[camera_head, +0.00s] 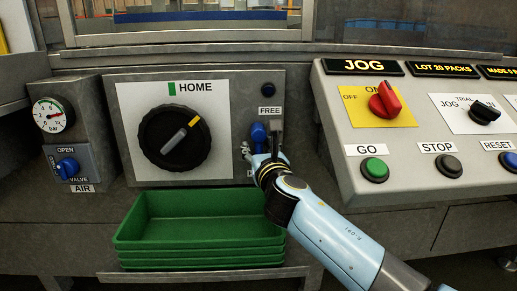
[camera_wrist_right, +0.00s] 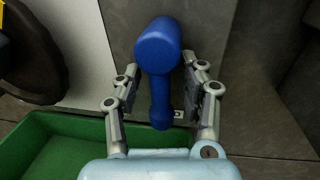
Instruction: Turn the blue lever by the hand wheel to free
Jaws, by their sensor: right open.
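The blue lever (camera_head: 258,136) is on the grey panel to the right of the black hand wheel (camera_head: 174,137), under a label reading FREE (camera_head: 269,111). My right gripper (camera_head: 266,150) is at the lever, its arm coming from the lower right, and hides part of it. In the right wrist view the blue lever (camera_wrist_right: 158,70) has a round hub at the top and a handle pointing down. The fingers of my right gripper (camera_wrist_right: 160,95) stand open on either side of the handle, with a gap on the right; contact on the left is unclear. My left gripper is not in view.
A stack of green trays (camera_head: 200,228) stands below the panel. A pressure gauge (camera_head: 50,115) and a blue air valve (camera_head: 67,167) are at the left. A sloped console (camera_head: 410,150) with knobs and push buttons is close on the right.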

